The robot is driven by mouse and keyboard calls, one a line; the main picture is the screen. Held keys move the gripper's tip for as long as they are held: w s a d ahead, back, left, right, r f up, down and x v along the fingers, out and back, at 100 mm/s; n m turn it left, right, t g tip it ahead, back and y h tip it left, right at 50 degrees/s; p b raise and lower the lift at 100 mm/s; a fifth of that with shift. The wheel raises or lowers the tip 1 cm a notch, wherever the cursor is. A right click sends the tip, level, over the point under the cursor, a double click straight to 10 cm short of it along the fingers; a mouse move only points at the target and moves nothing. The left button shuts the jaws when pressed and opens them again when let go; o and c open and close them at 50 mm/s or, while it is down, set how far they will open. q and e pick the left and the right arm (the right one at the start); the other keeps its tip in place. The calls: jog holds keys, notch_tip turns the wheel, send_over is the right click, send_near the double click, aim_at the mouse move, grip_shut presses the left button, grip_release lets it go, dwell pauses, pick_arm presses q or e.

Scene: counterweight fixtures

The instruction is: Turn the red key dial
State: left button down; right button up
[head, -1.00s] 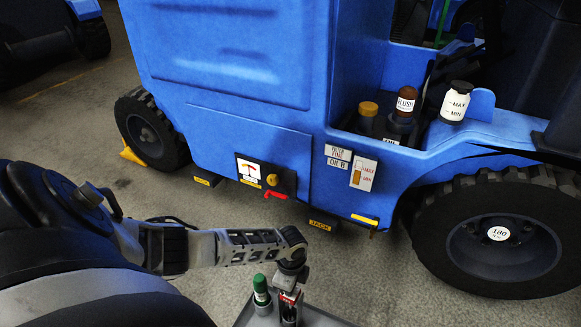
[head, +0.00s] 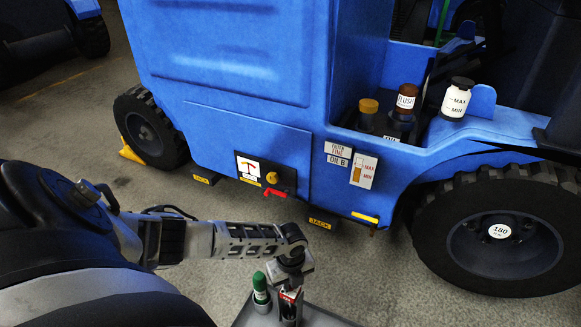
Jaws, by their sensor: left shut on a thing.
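A red lever-like part (head: 275,194) shows just below a round yellow knob (head: 272,177) on a small dark panel (head: 250,169), low on the side of the blue vehicle. I cannot tell which part is the key dial. My left gripper (head: 289,294) points down over a grey tray (head: 322,318) at the bottom edge, in front of and below the panel. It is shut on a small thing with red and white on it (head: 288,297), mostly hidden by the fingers. A green-capped bottle (head: 260,287) stands just left of it. My right gripper is out of view.
The blue vehicle (head: 240,60) fills the back, with a large wheel (head: 500,232) at right. A brown-capped bottle (head: 406,100) and a white bottle (head: 457,99) stand on its ledge. Bare floor (head: 390,290) lies between tray and wheel.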

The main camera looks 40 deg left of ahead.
pick_arm(q)
jog(key=shift+m, duration=0.3)
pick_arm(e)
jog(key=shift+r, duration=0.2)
pick_arm(q)
jog(key=c, duration=1.4)
grip_release()
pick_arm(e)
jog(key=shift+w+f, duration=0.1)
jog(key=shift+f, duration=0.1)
